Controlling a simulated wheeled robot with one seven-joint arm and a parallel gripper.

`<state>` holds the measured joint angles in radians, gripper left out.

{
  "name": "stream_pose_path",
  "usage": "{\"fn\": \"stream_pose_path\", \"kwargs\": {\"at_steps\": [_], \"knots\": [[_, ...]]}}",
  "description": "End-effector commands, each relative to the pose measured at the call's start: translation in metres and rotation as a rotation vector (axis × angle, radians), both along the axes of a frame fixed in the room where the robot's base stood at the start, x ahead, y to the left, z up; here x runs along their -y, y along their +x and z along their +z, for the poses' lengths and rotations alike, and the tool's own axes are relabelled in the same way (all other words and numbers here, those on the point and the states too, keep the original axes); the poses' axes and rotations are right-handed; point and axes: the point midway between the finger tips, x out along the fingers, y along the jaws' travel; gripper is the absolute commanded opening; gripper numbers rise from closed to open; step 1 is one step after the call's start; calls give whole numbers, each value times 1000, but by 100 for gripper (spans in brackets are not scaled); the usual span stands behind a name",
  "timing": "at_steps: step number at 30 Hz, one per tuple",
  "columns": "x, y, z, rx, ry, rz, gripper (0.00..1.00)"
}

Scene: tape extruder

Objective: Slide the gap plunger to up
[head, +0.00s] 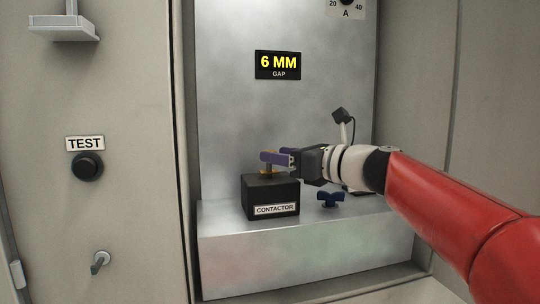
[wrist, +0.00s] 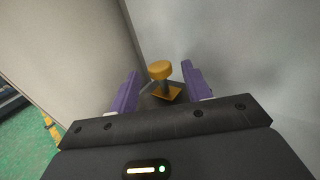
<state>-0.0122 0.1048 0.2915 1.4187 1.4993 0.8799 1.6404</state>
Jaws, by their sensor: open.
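The gap plunger is an orange-yellow knob on a short stem with a square yellow plate, seen in the wrist view (wrist: 160,70). In the head view it is mostly hidden behind my gripper, on top of the black box labelled CONTACTOR (head: 270,196). My gripper (head: 268,158) has purple fingers and is level with the plunger, just above the box. In the wrist view my gripper (wrist: 160,83) is open, with one finger on each side of the knob and visible space beside it. The display (head: 278,65) reads 6 MM GAP.
A dark blue wing knob (head: 331,198) sits on the metal ledge (head: 310,245) right of the box. A small black-headed lever (head: 342,118) stands behind my wrist. A TEST button (head: 87,166) is on the left panel. The cabinet's left wall (head: 187,150) is close by.

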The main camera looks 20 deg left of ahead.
Motion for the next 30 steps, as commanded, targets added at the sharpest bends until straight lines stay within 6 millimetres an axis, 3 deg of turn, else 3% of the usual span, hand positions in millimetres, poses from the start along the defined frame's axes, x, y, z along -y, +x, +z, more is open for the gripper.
{"fn": "stream_pose_path", "kwargs": {"at_steps": [6, 17, 28, 30], "knots": [[-26, 11, 0, 1, -1, 1, 48], [-32, 13, 0, 2, -2, -1, 48], [-32, 13, 0, 2, -2, -1, 1], [-32, 13, 0, 2, -2, -1, 0]]}}
